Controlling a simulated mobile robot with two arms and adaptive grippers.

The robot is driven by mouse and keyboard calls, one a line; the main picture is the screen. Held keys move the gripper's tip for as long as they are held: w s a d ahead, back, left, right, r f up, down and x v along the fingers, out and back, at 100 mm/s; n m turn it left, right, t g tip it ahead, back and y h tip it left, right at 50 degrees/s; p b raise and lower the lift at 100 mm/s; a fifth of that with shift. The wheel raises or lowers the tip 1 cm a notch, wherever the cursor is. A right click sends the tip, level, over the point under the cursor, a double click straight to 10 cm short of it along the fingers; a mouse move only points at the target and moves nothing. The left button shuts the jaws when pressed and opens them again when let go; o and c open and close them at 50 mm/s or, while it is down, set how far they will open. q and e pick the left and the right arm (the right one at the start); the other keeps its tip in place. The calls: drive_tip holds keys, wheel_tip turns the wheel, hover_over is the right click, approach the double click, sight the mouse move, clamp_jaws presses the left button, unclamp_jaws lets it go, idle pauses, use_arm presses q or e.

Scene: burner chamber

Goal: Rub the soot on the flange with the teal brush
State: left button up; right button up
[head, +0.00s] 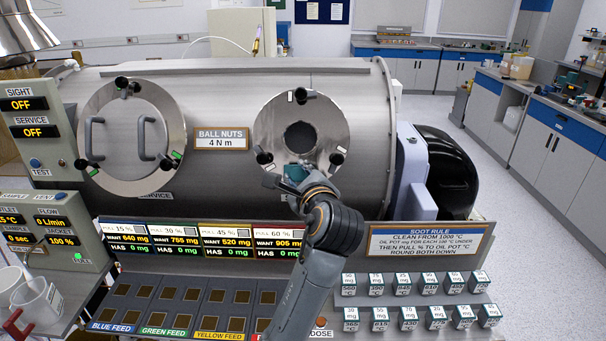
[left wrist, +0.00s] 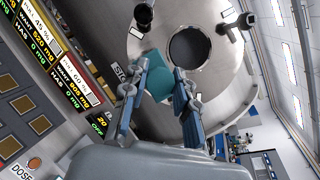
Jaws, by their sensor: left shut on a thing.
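The flange (head: 276,118) is a round steel ring with a dark central opening (head: 301,136), on the right part of the big steel chamber. It also shows in the left wrist view (left wrist: 220,75). My left gripper (head: 287,182) is in front of the flange's lower edge. It is shut on the teal brush (head: 297,172), which shows between the fingers in the left wrist view (left wrist: 158,84). The brush overlaps the ring's lower part, below the opening; I cannot tell whether it touches. I cannot make out soot apart from the dark opening. My right gripper is not in view.
Black ball nuts, such as the lower left one (head: 264,157), stand out around the ring. A closed round door (head: 128,112) with two handles is at left. Below are a feed panel (head: 180,295) and rows of small labelled blocks (head: 402,283).

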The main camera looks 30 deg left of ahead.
use_arm(q)
drive_tip(key=shift+w+a+f+b, duration=0.5)
drive_tip(key=shift+w+b, duration=0.25)
drive_tip(key=shift+b, duration=0.25)
drive_tip(key=shift+w+a+f+b, duration=0.5)
drive_tip(key=shift+w+b, duration=0.2)
drive_tip(key=shift+b, duration=0.3)
drive_tip(key=shift+w+a+f+b, duration=0.4)
drive_tip(key=shift+w+f+b, duration=0.15)
drive_tip(key=shift+w+b, duration=0.35)
drive_tip(key=shift+s+a+r+p, duration=0.2)
drive_tip(key=shift+a+r+p, duration=0.1)
drive_tip(key=shift+a+p, duration=0.3)
drive_tip(key=shift+s+a+f+p, duration=0.15)
drive_tip(key=shift+s+a+p, duration=0.45)
drive_tip(key=shift+a+p, duration=0.25)
drive_tip(key=shift+w+a+f, duration=0.15)
drive_tip(key=shift+w, duration=0.05)
